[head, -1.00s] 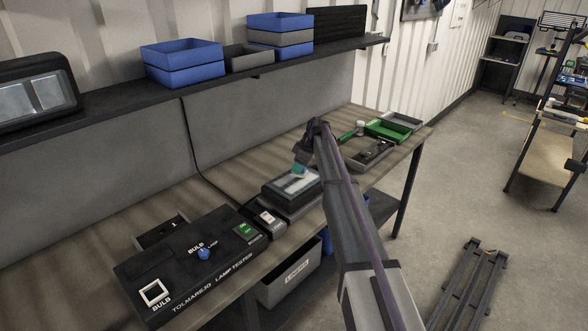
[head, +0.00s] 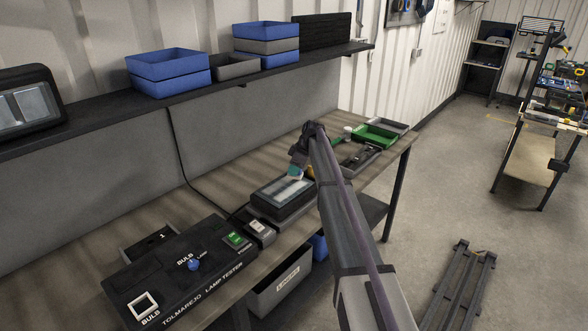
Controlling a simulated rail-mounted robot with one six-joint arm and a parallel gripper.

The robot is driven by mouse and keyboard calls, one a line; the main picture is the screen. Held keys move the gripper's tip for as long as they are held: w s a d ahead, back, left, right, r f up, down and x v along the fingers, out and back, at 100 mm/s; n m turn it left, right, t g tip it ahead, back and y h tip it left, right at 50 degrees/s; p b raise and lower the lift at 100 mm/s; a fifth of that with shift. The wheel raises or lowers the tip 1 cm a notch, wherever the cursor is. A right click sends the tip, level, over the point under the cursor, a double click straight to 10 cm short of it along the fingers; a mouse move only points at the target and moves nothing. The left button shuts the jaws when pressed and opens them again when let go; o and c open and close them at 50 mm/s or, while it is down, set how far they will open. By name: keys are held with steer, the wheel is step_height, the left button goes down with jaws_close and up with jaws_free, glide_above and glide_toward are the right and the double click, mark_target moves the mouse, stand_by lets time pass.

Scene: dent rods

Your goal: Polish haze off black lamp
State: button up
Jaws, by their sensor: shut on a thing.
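The black lamp (head: 284,194) lies on a grey stand on the bench, its pale lens facing up. My gripper (head: 296,168) is above the far right end of the lens, pointing down. It is shut on a small teal pad (head: 294,173). The pad is at or just over the lens; I cannot tell whether it touches. My arm hides the right side of the lamp's surroundings. The fingertips are small and partly hidden.
A black lamp tester (head: 180,270) stands at the front left of the bench (head: 130,220). A small switch box (head: 260,232) sits beside the lamp. Green tray (head: 375,135) and a dark tray (head: 360,158) lie at the far right. A shelf (head: 100,118) with blue bins (head: 168,75) runs above.

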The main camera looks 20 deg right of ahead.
steer(key=shift+r+p, duration=2.45)
steer(key=shift+r, duration=0.35)
step_height(320, 180, up, 3)
steer(key=p, duration=0.3)
steer(key=shift+r, duration=0.1)
